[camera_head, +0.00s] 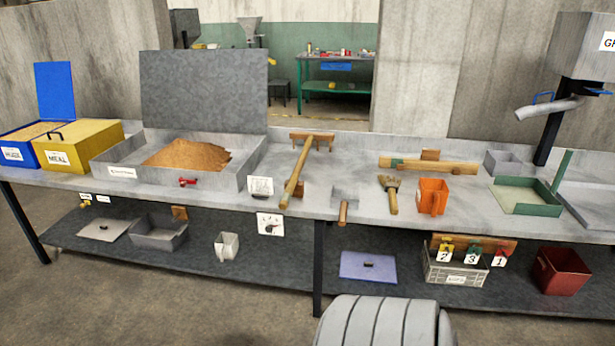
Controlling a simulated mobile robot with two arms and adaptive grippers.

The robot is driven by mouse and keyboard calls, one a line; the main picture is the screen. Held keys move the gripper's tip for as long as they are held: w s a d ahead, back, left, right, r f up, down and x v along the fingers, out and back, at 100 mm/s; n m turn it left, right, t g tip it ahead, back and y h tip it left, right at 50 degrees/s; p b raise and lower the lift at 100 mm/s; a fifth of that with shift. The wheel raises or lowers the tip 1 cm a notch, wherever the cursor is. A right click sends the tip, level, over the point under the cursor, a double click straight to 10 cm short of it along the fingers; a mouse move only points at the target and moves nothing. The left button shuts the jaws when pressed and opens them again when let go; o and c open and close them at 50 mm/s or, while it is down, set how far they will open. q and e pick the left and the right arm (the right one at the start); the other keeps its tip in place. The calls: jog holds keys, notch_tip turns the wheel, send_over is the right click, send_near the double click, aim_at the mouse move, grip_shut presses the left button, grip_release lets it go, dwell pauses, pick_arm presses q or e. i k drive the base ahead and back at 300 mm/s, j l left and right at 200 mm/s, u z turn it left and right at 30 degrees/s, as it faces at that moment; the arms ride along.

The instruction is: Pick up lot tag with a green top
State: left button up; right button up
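The lot tag with a green top (473,255) hangs on a wooden strip below the table top. It is white below with the number 3. A tag with a yellow top (445,250) and number 2 hangs to its left. A tag with a red top (500,258) and number 1 hangs to its right. The wooden strip (487,241) is at the front, above a grey crate (436,272) on the lower shelf. Neither of my grippers is in view.
The lower shelf also holds a blue-purple lid (368,266) and a dark red bin (561,271). On the table top (345,175) above are an orange scoop (433,197), a brush (391,195) and a green-edged tray (528,197). A dark table leg (318,270) stands left of the lid.

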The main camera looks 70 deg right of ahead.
aim_at(471, 258)
jog(key=z, duration=3.4)
